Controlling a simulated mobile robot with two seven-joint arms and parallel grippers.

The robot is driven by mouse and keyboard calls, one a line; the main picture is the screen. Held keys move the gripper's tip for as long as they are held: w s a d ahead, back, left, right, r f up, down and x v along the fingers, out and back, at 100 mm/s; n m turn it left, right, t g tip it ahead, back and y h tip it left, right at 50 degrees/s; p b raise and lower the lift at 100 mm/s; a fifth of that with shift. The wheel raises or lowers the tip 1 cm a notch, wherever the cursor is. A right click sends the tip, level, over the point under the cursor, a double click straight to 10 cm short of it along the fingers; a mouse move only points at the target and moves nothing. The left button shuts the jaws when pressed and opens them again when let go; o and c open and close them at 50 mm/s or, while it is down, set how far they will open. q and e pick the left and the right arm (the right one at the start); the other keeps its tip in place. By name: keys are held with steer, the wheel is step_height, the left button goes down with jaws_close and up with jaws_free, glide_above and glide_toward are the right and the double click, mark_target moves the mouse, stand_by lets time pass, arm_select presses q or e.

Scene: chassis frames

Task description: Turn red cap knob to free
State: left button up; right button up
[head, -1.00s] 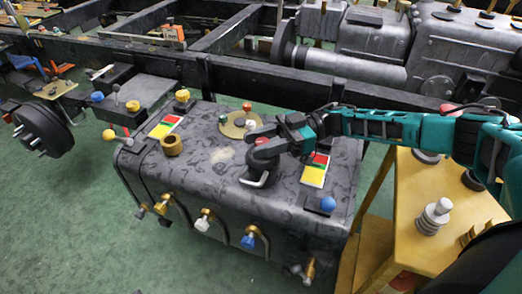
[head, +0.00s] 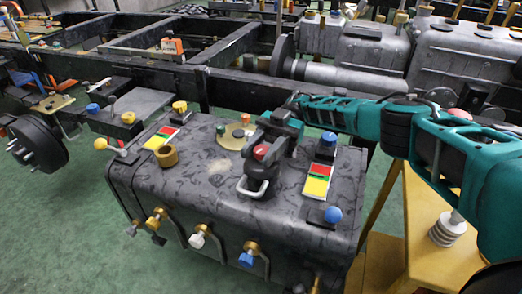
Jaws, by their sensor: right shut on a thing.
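The red cap knob (head: 260,152) sits on the top of a dark tank (head: 205,205), above a black round fitting with a pale wire handle (head: 252,188). My right gripper (head: 263,147) comes in from the upper right, with its dark fingers at the sides of the red cap, shut on it. The fingers hide part of the knob, and I cannot make out its exact angle. A plate with red, yellow and pale fields (head: 317,187) lies right of the knob. My left gripper is out of view.
A blue knob (head: 328,138) stands behind the plate and another blue knob (head: 333,214) in front of it. A brass ring (head: 167,155) and a yellow-ball lever (head: 100,143) are at the left. Several valves line the front. A yellow stand (head: 430,235) is at the right.

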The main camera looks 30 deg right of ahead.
mark_target(262, 150)
stand_by(0.4)
steer(key=o, duration=1)
steer(key=shift+r, duration=0.35)
step_height(262, 150, up, 5)
steer(key=p, duration=0.2)
steer(key=shift+p, duration=0.4)
arm_select(q)
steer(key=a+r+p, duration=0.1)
steer(key=p, duration=0.1)
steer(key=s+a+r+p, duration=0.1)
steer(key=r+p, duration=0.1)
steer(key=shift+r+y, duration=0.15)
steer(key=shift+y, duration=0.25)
arm_select(e)
step_height(262, 150, up, 14)
steer(key=shift+r, duration=0.15)
